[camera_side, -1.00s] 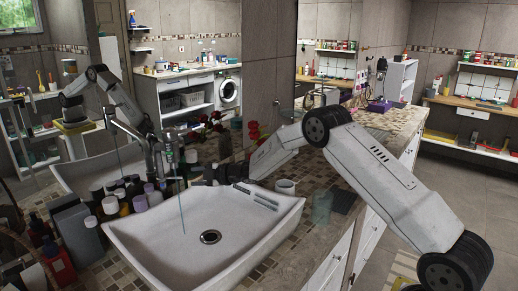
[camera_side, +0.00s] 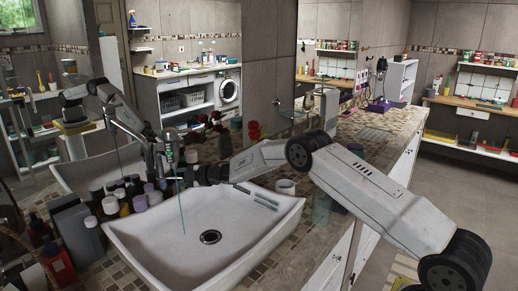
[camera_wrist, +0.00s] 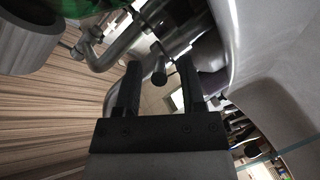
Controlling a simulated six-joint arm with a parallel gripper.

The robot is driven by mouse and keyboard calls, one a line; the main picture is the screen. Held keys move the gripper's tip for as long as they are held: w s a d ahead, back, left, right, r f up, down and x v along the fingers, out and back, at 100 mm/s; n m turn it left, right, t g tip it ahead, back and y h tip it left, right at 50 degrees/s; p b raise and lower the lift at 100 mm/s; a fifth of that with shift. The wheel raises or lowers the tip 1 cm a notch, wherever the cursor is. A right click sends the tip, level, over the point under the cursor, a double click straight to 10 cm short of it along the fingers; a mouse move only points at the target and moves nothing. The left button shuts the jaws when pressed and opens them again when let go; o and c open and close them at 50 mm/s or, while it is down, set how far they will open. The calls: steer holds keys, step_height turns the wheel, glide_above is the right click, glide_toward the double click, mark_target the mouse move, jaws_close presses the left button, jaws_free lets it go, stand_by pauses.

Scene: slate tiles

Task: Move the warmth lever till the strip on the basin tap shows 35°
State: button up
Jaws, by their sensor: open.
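The basin tap (camera_side: 170,152) stands at the back left rim of the white basin (camera_side: 150,240) in the side view. A thin bluish line runs down from it into the bowl. In the wrist view, the tap's metal body (camera_wrist: 183,25) fills the top. A short dark-ended rod (camera_wrist: 159,70), which looks like the lever, points down between my fingers. My gripper (camera_wrist: 158,85) is open around it, with a gap visible on both sides. In the side view my gripper (camera_side: 190,173) is close against the tap. The strip's reading is too small to make out.
Several bottles (camera_side: 125,195) crowd the counter left of the tap. A mirror behind reflects my arm. In the wrist view, a grey cylinder (camera_wrist: 22,35) is at upper left.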

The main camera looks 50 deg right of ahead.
steer(key=shift+w+a+f, duration=0.15)
steer(key=shift+w+a, duration=0.05)
steer(key=shift+w, duration=0.3)
jaws_close()
stand_by(1.4)
